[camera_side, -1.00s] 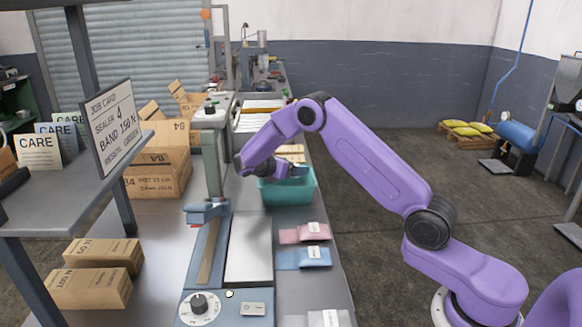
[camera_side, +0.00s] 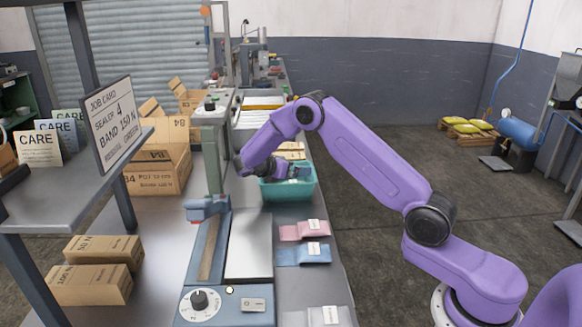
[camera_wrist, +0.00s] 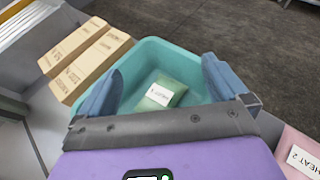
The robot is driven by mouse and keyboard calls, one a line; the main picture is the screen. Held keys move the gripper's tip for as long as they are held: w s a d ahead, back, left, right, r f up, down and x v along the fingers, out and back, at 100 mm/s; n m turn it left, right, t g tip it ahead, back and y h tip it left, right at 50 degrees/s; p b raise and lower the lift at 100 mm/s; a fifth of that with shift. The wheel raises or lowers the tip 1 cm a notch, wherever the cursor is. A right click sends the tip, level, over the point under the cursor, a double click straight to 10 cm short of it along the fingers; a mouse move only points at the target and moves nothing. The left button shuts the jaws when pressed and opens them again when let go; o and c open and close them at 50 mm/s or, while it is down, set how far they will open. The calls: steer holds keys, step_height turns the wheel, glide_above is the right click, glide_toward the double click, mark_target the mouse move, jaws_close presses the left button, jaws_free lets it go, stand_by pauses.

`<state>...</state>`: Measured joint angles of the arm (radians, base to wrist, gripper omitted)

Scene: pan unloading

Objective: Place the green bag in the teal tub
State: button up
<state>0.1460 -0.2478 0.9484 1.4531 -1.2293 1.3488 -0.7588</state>
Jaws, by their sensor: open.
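The green bag (camera_wrist: 160,93) with a white label lies inside the teal tub (camera_wrist: 200,57), on its floor, as the wrist view shows. In the side view the teal tub (camera_side: 288,188) stands on the bench and the bag cannot be made out. My gripper (camera_wrist: 165,84) is open, its two blue fingers spread wide over the tub with the bag visible between and beyond them. In the side view my gripper (camera_side: 297,172) is low at the tub's mouth. Nothing is held between the fingers.
A pink bag (camera_side: 303,230) and a blue bag (camera_side: 303,254) lie on the bench in front of the tub. Small cartons (camera_wrist: 88,58) sit beside the tub. A sealer (camera_side: 228,300) stands to the left. Beyond the bench's right edge is open floor.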

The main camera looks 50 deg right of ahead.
steer(key=shift+r, duration=0.4)
steer(key=v, duration=1.1)
steer(key=s+a+r+m+t+y, duration=0.15)
steer(key=s+a+y, duration=0.25)
steer(key=s+a, duration=0.45)
steer(key=s+a+m+g+y, duration=0.1)
steer(key=s+m+y, duration=0.3)
steer(key=s, duration=2.9)
steer(key=a+y, duration=0.1)
steer(key=y, duration=0.4)
steer(key=shift+s+f+y, duration=0.25)
steer(key=shift+f+y, duration=0.1)
steer(key=shift+y, duration=0.05)
